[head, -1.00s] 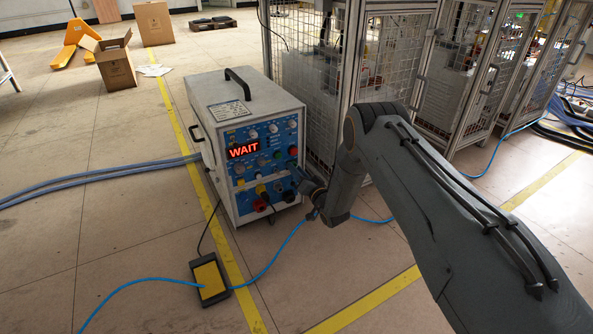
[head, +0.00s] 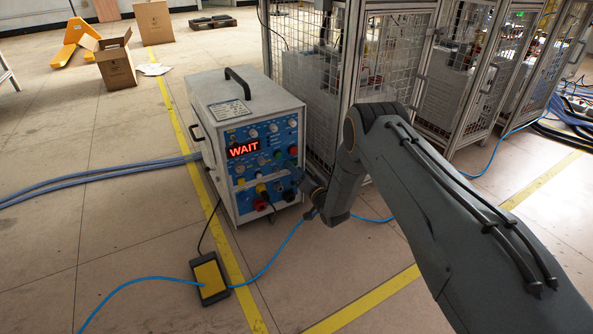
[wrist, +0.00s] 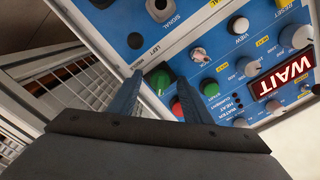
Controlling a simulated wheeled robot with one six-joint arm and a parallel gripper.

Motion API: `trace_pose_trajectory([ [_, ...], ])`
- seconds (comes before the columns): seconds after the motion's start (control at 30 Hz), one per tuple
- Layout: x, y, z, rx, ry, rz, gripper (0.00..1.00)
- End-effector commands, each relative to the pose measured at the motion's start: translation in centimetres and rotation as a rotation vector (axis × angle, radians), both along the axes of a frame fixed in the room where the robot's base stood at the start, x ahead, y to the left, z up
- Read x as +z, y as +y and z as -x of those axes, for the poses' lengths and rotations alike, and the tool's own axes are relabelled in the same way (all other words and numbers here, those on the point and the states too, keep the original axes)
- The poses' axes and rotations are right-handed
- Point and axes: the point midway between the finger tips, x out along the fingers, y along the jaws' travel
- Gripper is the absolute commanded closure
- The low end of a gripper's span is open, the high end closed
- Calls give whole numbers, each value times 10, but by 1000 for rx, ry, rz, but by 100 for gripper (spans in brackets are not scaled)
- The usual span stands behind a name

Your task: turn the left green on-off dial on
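The induction heater (head: 250,140) stands on the floor, its blue control panel facing me and its display (head: 243,149) reading WAIT. In the wrist view a dark green dial (wrist: 160,76), by the LEFT and RIGHT labels, sits between the fingertips of my gripper (wrist: 159,78). The gripper is open, with one finger on each side of the dial; I cannot tell whether either touches it. In the head view my gripper is at the panel's right edge, and I cannot make out the dial there.
Beside the dial are a green START button (wrist: 208,87) and a red button (wrist: 177,108), partly behind the right finger. A mesh cage (head: 345,60) stands close to the heater's right. A yellow foot pedal (head: 209,279) and blue cable lie on the floor in front.

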Motion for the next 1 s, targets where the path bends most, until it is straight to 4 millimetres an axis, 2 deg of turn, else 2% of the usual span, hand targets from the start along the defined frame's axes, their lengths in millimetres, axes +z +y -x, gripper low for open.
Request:
trace_pose_trajectory([
  [0.33,1,-3,4,0,-2,0,56],
  [0.7,2,-34,50,-1,1,1,56],
  [1.0,1,-44,65,-1,-1,0,56],
])
